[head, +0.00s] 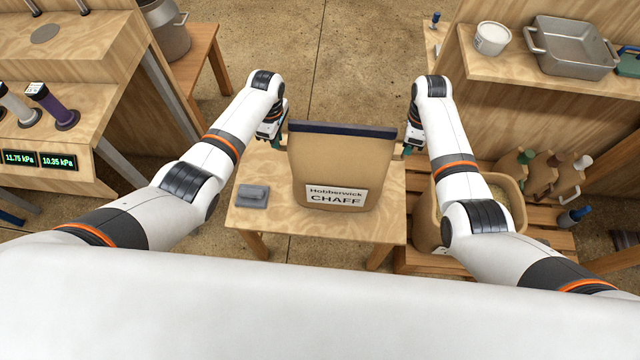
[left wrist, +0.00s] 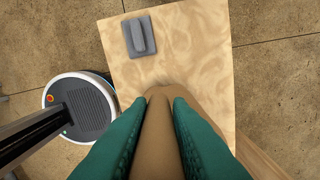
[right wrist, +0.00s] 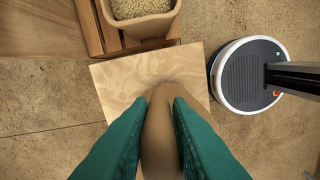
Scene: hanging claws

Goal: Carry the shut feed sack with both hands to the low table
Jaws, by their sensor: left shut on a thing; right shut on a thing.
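The feed sack (head: 341,165) is tan, with a dark blue band along its shut top and a label reading "Hobberwick CHAFF". It is upright over the low table (head: 262,219), a small light wooden one; I cannot tell whether its bottom touches the top. My left gripper (head: 284,142) is shut on the sack's left side, and my right gripper (head: 405,149) on its right side. The sack shows between the green fingers in the left wrist view (left wrist: 159,130) and the right wrist view (right wrist: 160,130). In the head view the fingers are partly hidden.
A grey block with a raised handle (head: 253,196) lies at the low table's left. An open bin of feed (head: 428,215) stands on a slatted pallet to the right, beside several bottle-like things. A shelf (head: 487,69) at right holds a tub and a metal pan. A bench with gauges (head: 40,159) is left.

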